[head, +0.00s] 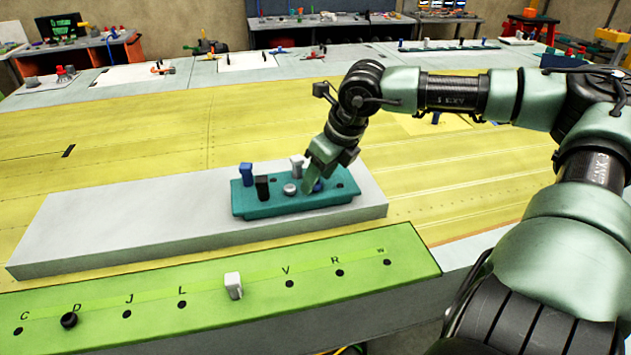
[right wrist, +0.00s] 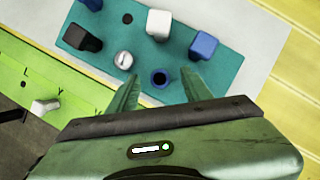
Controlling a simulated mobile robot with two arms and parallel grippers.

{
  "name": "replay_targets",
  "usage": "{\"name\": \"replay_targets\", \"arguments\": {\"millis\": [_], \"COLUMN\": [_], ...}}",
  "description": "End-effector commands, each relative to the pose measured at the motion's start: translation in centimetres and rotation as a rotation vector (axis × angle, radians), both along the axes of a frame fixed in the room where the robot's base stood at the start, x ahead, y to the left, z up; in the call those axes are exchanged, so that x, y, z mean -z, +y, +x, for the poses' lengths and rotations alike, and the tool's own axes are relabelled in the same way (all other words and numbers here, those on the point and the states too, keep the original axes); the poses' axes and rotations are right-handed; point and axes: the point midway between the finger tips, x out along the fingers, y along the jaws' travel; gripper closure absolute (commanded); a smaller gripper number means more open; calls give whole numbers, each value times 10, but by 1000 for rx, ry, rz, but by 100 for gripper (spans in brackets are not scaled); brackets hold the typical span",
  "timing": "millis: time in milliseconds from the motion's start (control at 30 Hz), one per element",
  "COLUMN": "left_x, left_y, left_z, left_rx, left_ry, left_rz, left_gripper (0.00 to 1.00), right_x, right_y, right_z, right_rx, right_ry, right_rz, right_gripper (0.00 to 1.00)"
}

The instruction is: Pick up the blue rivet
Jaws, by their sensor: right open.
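The teal tray (head: 250,208) stands on a grey block and holds several rivets. In the right wrist view, a short blue rivet with a dark round centre (right wrist: 159,77) sits in the tray. A taller blue rivet (right wrist: 203,45) stands beside it. In the head view, a blue rivet (head: 246,172) stands at the tray's left end, and a bit of blue (head: 318,187) shows beside my right gripper (head: 315,184). My right gripper is open, its fingertips on either side of the short blue rivet in the right wrist view, nothing gripped. My left gripper is out of view.
A black rivet (head: 262,187), a silver one (head: 290,189) and a white one (head: 297,165) stand close by in the tray. The grey block's left part is bare.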

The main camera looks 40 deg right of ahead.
Motion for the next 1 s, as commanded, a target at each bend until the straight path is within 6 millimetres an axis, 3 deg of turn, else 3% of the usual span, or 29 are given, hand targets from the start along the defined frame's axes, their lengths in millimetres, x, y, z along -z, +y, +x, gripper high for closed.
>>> {"name": "replay_targets", "arguments": {"millis": [367, 533, 567, 1000], "left_x": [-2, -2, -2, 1], "left_y": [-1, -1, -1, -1], "left_z": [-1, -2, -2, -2], "left_rx": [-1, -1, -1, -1], "left_ry": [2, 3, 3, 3], "left_rz": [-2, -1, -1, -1], "left_gripper": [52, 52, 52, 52], "right_x": [8, 8, 8, 2], "right_y": [1, 1, 0, 0], "right_z": [3, 3, 3, 4], "right_rx": [0, 0, 0, -1], "right_ry": [-1, 0, 0, -3], "right_rz": [0, 0, 0, -1], "right_gripper": [51, 95, 100, 100]}}
